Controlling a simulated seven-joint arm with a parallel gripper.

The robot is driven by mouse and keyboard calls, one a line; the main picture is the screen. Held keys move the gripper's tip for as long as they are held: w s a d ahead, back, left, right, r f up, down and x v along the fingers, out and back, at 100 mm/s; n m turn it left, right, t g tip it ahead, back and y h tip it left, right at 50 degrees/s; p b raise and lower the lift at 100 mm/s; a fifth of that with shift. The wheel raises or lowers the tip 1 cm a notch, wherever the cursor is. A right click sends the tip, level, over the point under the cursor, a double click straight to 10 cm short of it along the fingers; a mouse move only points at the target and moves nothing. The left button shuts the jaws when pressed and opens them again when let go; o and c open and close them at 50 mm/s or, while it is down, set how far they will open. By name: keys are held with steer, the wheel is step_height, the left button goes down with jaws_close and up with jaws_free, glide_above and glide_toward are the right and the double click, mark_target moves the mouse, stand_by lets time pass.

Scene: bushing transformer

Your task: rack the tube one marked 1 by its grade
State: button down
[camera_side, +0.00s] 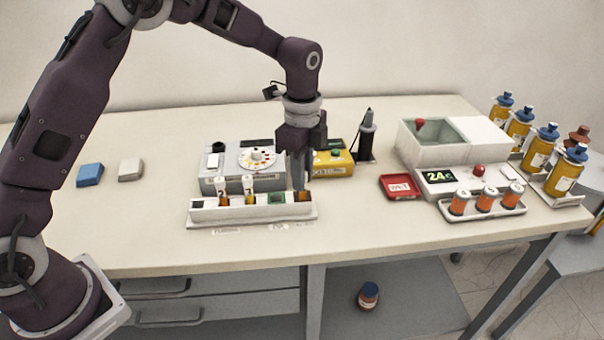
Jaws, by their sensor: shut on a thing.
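A white tube rack (250,212) stands near the front of the bench. Two tubes with white tops and amber lower parts stand upright in its left half, the left tube (222,190) and the right tube (248,188). A green patch shows farther right in the rack. My gripper (300,186) points down at the rack's right end, shut on a tube that its fingers mostly hide. An amber-brown patch shows at the fingertips. I cannot read a number on any tube, nor tell whether the held tube is seated.
Behind the rack are a grey tester with a dial (257,158) and a yellow meter (335,162). To the right are a red tray (400,187), a white bath unit with display (440,178), orange jars (485,200) and several amber bottles (565,172). The left bench is mostly clear.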

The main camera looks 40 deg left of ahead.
steer(key=shift+f, duration=0.1)
steer(key=c, duration=1.3)
jaws_free()
step_height(320, 180, up, 12)
steer(key=s+a+r+n+t, duration=0.25)
steer(key=s+r+n, duration=0.55)
steer(key=s, duration=0.4)
steer(key=s+a+f+n+t, duration=0.1)
steer(key=s+n, duration=0.1)
steer(key=s, duration=0.4)
steer(key=s+a+f+n+t, duration=0.1)
steer(key=s+f+n, duration=0.1)
steer(key=s, duration=0.4)
steer(key=s+a+f+n+t, duration=0.1)
steer(key=s+n, duration=0.3)
steer(key=s, duration=0.2)
steer(key=shift+a+f, duration=0.2)
steer(key=shift+f, duration=0.05)
